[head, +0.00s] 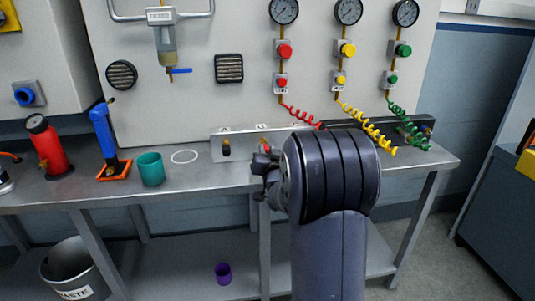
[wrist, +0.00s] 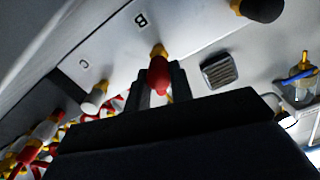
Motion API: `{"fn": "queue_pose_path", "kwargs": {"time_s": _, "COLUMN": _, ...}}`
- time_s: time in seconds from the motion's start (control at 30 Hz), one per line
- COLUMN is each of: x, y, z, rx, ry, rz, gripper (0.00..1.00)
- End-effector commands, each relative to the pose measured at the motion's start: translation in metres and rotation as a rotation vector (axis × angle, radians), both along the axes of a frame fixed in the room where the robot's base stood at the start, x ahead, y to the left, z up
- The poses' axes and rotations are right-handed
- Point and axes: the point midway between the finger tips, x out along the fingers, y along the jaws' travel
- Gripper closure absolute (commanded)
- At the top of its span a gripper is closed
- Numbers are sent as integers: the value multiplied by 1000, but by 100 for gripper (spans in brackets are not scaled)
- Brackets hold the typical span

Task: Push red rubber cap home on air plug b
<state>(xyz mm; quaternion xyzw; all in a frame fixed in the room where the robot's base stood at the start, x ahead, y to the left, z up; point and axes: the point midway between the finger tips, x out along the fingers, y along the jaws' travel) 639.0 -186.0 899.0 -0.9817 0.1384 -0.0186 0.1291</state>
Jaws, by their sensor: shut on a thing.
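The red rubber cap (wrist: 158,76) is between the two dark fingers of my gripper (wrist: 161,82) in the wrist view. It is in line with the brass air plug b (wrist: 157,50), under the letter B on the pale panel. Some brass shows between the cap and the panel; I cannot tell how far the cap sits on the plug. In the head view my gripper (head: 266,172) is at the panel's front, partly hidden by my arm. A small red-orange bit, likely the cap (head: 265,147), shows just above it.
A dark-capped plug (wrist: 262,9) at A and a white-capped plug (wrist: 95,98) at C flank plug b. Coiled red hose (head: 302,116) and yellow hose (head: 368,127) hang close on the right. A teal cup (head: 151,169) stands on the bench to the left.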

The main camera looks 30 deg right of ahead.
Motion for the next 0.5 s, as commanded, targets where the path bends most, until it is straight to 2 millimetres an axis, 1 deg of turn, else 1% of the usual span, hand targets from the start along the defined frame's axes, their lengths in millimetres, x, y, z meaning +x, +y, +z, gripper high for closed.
{"fn": "queue_pose_path", "kwargs": {"time_s": 0.5, "x": 3, "y": -1, "z": -2, "rx": 0, "ry": 1, "rz": 0, "gripper": 99}}
